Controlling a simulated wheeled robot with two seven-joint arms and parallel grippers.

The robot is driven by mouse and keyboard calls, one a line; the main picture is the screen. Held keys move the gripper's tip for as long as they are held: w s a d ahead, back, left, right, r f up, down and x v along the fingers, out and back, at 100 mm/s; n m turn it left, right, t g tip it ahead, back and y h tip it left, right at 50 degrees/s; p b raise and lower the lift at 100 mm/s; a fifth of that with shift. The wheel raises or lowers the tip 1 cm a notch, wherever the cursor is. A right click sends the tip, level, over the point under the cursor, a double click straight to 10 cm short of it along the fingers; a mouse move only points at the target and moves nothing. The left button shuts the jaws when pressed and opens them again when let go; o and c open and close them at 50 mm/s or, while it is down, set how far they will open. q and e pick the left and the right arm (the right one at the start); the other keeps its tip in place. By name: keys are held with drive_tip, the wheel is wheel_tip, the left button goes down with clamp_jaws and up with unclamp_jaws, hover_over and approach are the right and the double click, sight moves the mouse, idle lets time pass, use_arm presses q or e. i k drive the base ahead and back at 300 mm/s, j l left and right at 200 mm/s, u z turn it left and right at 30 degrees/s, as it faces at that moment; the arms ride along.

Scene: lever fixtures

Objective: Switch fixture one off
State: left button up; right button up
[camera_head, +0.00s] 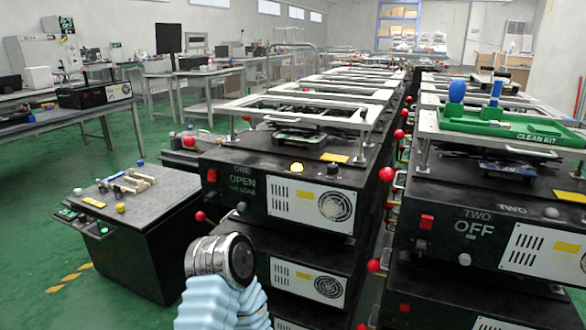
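Fixture one (262,206) is a black box in the middle, its front marked "ONE" and "OPEN" above a smaller line of print. A red switch (211,175) sits at the left of its front, with a white vented panel and round fan to the right. On its top front edge are a lit yellow button (296,167) and a dark knob (333,168). A red ball lever (387,174) stands at its right side; which fixture it belongs to is hard to tell. A silver, ribbed-sleeved part of my arm rises below fixture one. No gripper fingers show.
Fixture two (474,222), marked "TWO" and "OFF", stands right across a narrow gap, with a green clean kit tray (480,128) above. More black boxes are stacked below both. A low black cabinet (135,225) stands left. Green floor (45,250) is open at far left.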

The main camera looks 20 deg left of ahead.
sight(211, 174)
drive_tip(key=u, duration=1.35)
